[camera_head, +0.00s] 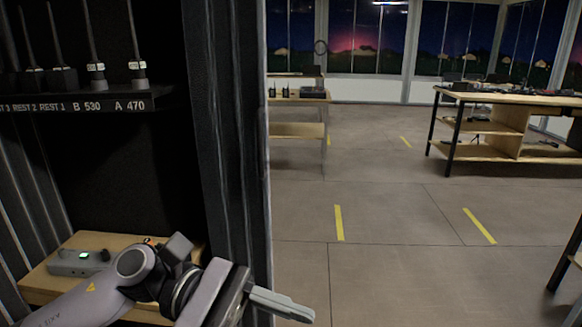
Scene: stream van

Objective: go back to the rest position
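My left arm comes in from the lower left, and my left gripper (299,311) points right at the bottom of the picture, in front of the dark cabinet's edge. Its fingers show as one pale bar, so I cannot tell whether they are open or shut. I see nothing held beyond the fingertips. My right gripper is not in view.
A dark cabinet (228,130) stands close on the left. Its upper shelf (130,105) holds several antennas, and a grey device (78,262) sits on its wooden lower shelf. Wooden tables (505,98) stand at the back.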

